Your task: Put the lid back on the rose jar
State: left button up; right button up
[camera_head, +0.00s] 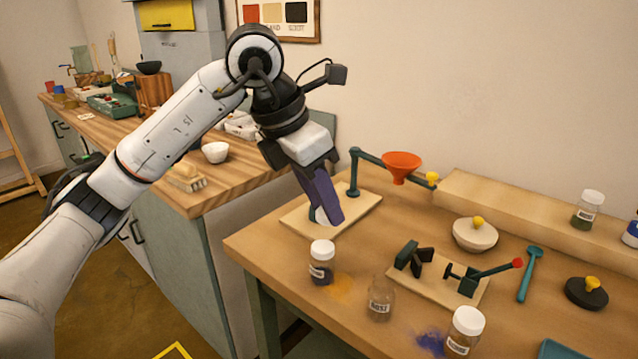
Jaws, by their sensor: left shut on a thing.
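The rose jar (380,303) stands upright and open on the wooden table, a clear glass jar with a pale label and no lid on it. My left gripper (325,212) points down over the wooden stand board at the back left of the table. It is shut on a small white thing, which looks like the lid (326,224), mostly hidden by the purple fingers. The gripper is behind and left of the rose jar, apart from it. My right gripper is out of view.
A white-lidded jar (321,262) stands left of the rose jar, another (464,331) at its right. A clamp board (437,280) lies behind right. The orange funnel (401,167) hangs on a green arm. Yellow powder (343,286) and blue powder (431,343) lie nearby.

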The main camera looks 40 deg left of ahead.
pick_arm(q)
jog(key=s+d+f+m+g, duration=0.2)
jog(key=f+m, duration=0.3)
jog(key=m, duration=0.5)
jog(key=s+d+f+m+g+y, duration=0.1)
jog(key=s+d+f+m+g, duration=0.2)
jog(key=m, duration=0.8)
jog(key=s+d+f+m+g, duration=0.3)
jog(key=s+f+m, duration=0.2)
jog(key=m, duration=0.5)
notch_tip(320, 180, down, 2)
jog(key=shift+d+f+y, duration=0.1)
jog(key=shift+d+y, duration=0.1)
jog(key=shift+y, duration=0.2)
